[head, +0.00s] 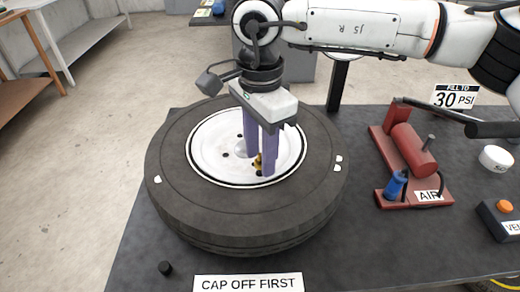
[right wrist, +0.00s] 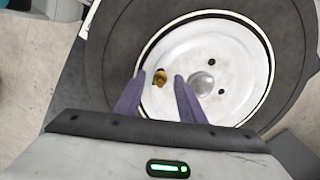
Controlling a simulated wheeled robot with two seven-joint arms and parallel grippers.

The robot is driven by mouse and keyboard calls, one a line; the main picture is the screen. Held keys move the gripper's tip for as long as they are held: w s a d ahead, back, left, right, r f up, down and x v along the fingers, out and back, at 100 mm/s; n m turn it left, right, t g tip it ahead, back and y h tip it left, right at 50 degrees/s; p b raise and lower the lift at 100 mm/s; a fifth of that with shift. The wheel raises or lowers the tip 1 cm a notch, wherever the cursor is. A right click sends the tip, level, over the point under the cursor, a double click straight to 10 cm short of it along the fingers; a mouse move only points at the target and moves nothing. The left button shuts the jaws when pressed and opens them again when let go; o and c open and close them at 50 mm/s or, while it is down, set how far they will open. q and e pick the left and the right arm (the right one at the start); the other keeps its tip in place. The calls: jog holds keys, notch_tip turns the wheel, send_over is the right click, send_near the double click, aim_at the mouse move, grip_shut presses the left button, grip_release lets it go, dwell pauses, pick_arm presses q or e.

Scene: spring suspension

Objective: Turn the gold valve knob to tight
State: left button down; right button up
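The gold valve knob (head: 258,161) stands on the white wheel hub (head: 212,152) inside a black tyre (head: 185,205) lying flat on the dark table. My right gripper (head: 259,166) points down at the hub, its purple fingers apart on either side of the knob. In the right wrist view the knob (right wrist: 159,79) shows between the fingertips (right wrist: 160,80), with a visible gap to each finger. Whether the tips reach fully down to its height is hard to tell. In the head view one finger partly hides the knob. My left gripper is not in view.
A small black cap (head: 165,268) lies beside a "CAP OFF FIRST" sign (head: 248,283) at the front. To the right are a red air pump (head: 414,150) with a blue part (head: 396,184), a "30 PSI" sign (head: 455,96), a white round item (head: 496,158) and an orange-button box (head: 505,206).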

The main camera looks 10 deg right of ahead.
grip_shut()
